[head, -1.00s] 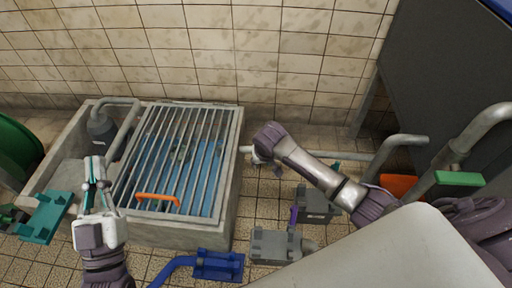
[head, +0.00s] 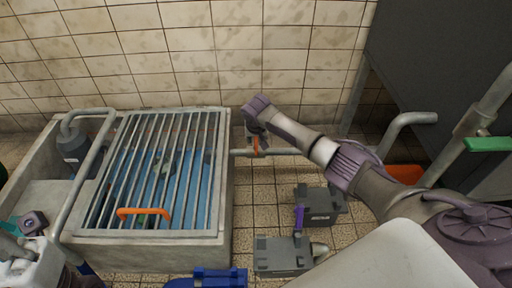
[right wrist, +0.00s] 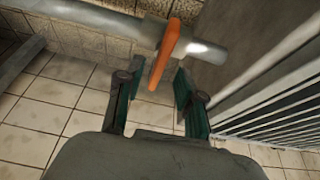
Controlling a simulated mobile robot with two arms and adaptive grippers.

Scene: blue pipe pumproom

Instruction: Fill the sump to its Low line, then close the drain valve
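The concrete sump (head: 228,180) is at the left in the head view, with blue water (head: 190,165) under its bar grate (head: 165,232). No Low line can be made out. The drain valve's orange lever (right wrist: 168,48) sits on a grey pipe right of the sump; it also shows in the head view (head: 256,146). My right gripper (right wrist: 157,80) is open, its green fingers on either side of the lever's near end, with gaps visible. My left gripper (head: 30,265) is cut off at the lower left; its fingers are unclear.
An orange handle (head: 145,211) is on the grate. A grey pump (head: 74,145) and bent pipe (head: 75,195) stand at the sump's left. Grey floor units (head: 282,257) (head: 320,205) and a blue one (head: 207,278) lie nearby. A dark cabinet (head: 440,60) stands at right.

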